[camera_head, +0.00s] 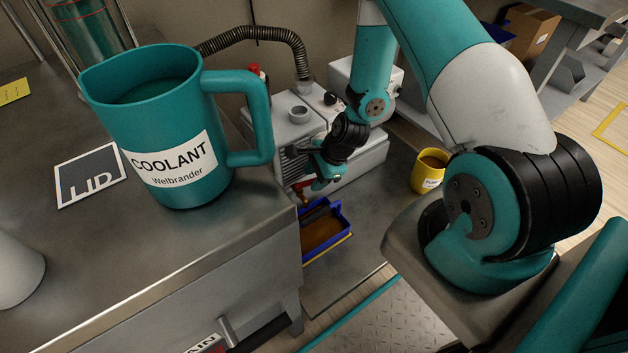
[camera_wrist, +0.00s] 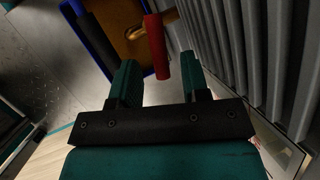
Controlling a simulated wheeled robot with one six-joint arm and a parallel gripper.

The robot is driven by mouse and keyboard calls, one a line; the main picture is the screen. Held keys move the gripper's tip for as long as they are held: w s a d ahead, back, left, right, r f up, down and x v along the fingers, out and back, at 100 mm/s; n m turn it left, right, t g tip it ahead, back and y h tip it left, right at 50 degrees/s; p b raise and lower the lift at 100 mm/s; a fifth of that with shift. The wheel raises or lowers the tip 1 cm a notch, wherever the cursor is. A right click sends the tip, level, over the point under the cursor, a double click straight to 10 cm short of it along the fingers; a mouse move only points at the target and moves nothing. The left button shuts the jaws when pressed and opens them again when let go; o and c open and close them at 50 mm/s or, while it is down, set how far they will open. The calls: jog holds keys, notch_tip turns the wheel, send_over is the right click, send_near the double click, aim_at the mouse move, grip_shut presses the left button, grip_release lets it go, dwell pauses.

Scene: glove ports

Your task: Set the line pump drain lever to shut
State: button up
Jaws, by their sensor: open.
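The drain lever has a red handle (camera_wrist: 155,46). In the wrist view its near end shows between the two teal fingers of my gripper (camera_wrist: 159,60), with a gap on each side. I cannot tell how deep between them it lies. A brass-coloured fitting (camera_wrist: 135,33) is beside the lever's far end. My gripper is open and touches nothing that I can see. In the head view my gripper (camera_head: 317,184) is low at the front of the grey line pump (camera_head: 292,132), where my wrist hides part of the drain. No shut or open marking is readable.
A blue tray (camera_head: 344,217) with brown liquid stands below the drain. A yellow cup (camera_head: 428,178) stands right of the pump. Ribbed grey fins (camera_wrist: 240,50) run close to my gripper's right.

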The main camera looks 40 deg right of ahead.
jog(key=shift+w+a+f, duration=0.1)
jog(key=shift+w+f, duration=0.05)
jog(key=shift+f, duration=0.15)
grip_shut()
jog(key=shift+w+r+n, duration=0.1)
jog(key=shift+r+n, duration=0.05)
jog(key=shift+n, duration=0.15)
jog(key=shift+w+n+g+p, duration=0.15)
jog(key=shift+n+g+p, duration=0.15)
jog(key=shift+n+p, duration=0.2)
grip_release()
